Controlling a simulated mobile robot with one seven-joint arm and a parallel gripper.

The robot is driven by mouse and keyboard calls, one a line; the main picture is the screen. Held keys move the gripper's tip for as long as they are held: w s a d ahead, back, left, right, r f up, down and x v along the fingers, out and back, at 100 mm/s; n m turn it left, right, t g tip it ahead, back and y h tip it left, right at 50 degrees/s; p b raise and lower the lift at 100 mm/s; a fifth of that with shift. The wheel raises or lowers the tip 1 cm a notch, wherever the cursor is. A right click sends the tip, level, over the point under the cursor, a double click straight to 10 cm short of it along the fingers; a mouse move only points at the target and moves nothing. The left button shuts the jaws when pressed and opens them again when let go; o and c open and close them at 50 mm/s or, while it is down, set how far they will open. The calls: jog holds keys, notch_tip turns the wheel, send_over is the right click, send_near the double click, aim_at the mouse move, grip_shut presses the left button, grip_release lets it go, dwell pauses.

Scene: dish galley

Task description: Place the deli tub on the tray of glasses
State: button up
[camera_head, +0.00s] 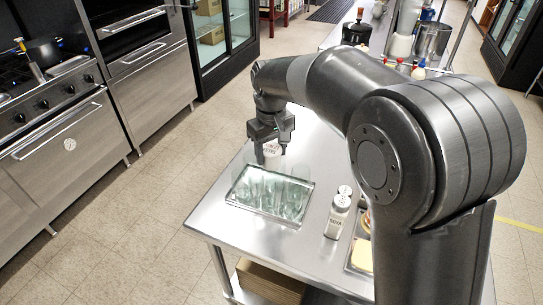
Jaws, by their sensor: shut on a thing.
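The tray of glasses (266,209) lies on the near left part of the steel table, with several clear glasses on it. The deli tub (272,149), white with dark lettering, is at my gripper (271,155), just beyond the tray's far edge in the picture. My gripper points down and is shut on the tub. Its fingers hide part of the tub. I cannot tell whether the tub's base touches the tray or the table.
A white shaker bottle marked soya (338,216) stands right of the tray. A tray with food (361,254) is partly hidden behind my arm. A cardboard box (268,283) sits on the lower shelf.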

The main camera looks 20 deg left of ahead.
aim_at(272, 149)
jog(key=shift+f, duration=1)
jog(key=o, duration=1)
jog(key=shift+f, duration=0.15)
notch_tip(272, 149, up, 12)
jog(key=shift+r, duration=0.2)
